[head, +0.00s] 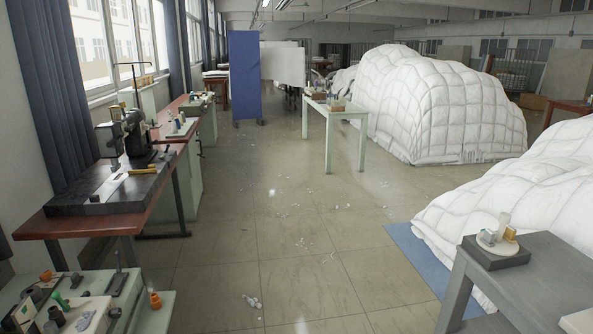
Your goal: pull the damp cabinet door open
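I cannot make out a door that is clearly the damp cabinet's. A pale greenish cabinet-like unit (188,184) stands below the red-brown benches along the left wall. Its front is seen at a steep angle, and I cannot tell whether it has a door or handle. Neither of my grippers is in the head view.
A grey table (540,270) is at right front. White duvet heaps (440,105) fill the right side. The tiled floor (265,235) between is mostly open, with small white scraps.

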